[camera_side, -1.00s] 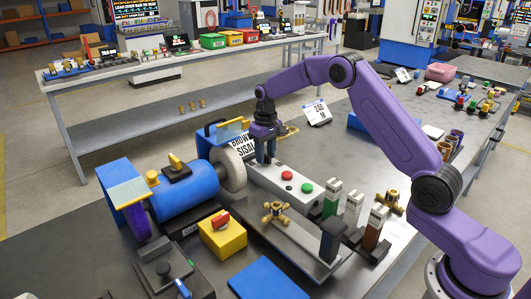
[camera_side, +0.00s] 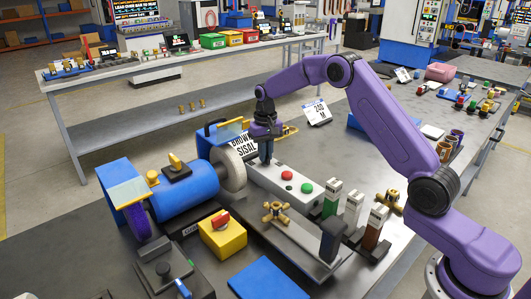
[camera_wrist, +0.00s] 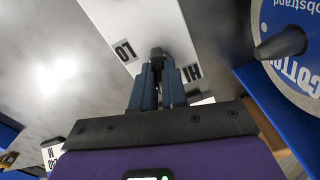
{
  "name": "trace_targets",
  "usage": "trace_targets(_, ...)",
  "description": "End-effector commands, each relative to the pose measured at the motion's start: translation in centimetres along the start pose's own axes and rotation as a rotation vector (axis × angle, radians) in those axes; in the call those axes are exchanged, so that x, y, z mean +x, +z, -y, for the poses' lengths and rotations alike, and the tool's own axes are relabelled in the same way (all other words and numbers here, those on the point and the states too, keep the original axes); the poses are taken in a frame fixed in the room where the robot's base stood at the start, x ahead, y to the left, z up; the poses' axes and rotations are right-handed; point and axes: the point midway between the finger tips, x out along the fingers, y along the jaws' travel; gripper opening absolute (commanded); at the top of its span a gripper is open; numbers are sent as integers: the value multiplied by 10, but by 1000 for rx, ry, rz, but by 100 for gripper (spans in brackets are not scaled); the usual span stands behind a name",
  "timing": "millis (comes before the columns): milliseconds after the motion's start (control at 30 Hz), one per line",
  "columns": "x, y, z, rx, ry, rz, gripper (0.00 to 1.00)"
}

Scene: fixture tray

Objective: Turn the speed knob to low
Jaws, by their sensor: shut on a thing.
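The light grey control panel (camera_side: 322,200) lies on the bench, with a red button (camera_side: 287,175) and a green button (camera_side: 307,188). My gripper (camera_side: 266,158) points straight down over the panel's far end. In the wrist view my gripper (camera_wrist: 159,72) is shut on the dark speed knob (camera_wrist: 156,52). The LO label (camera_wrist: 124,52) is left of the knob and the HI label (camera_wrist: 192,72) is right of it. The fingers hide most of the knob, so I cannot tell where its pointer stands.
The blue buffing motor (camera_side: 187,195) and its pale wheel (camera_side: 230,168) stand close left of my gripper. A yellow box with a red switch (camera_side: 222,238), brass valve (camera_side: 275,212) and upright blocks (camera_side: 352,208) sit nearer. Open bench lies behind the panel.

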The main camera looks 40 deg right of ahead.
Motion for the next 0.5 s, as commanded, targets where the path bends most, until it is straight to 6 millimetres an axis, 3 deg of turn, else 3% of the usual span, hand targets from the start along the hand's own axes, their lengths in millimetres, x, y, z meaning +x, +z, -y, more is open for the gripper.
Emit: trace_targets(500, -1, 0, 0, 450, -1, -1, 0)
